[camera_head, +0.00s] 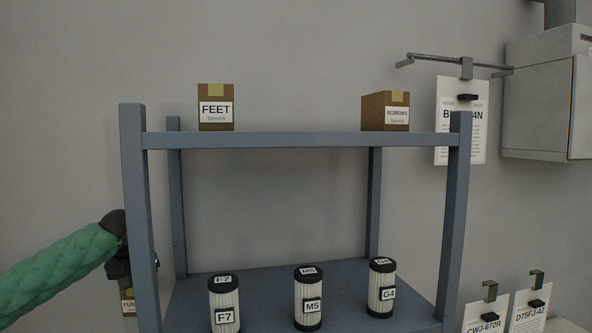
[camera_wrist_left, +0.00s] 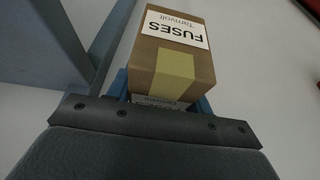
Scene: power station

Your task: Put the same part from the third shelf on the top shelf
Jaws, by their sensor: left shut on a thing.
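My left gripper (camera_head: 120,270) is beside the left front post of the shelf rack. It is shut on a brown cardboard box labelled FUSES (camera_head: 128,308), partly hidden by the post in the head view. In the left wrist view the FUSES box (camera_wrist_left: 178,60) sits between the blue fingers, its tape strip facing the camera. The top shelf (camera_head: 300,139) holds a box labelled FEET (camera_head: 216,112) at left and another brown box (camera_head: 384,112) at right, its label hard to read. My right gripper is not in view.
Below, a shelf (camera_head: 265,285) holds three white cylindrical filters, F7 (camera_head: 224,300), M5 (camera_head: 307,300) and G4 (camera_head: 382,290). The top shelf's middle is clear between its boxes. Tags hang on the wall at right, near a grey cabinet (camera_head: 540,95). Lower shelves are out of view.

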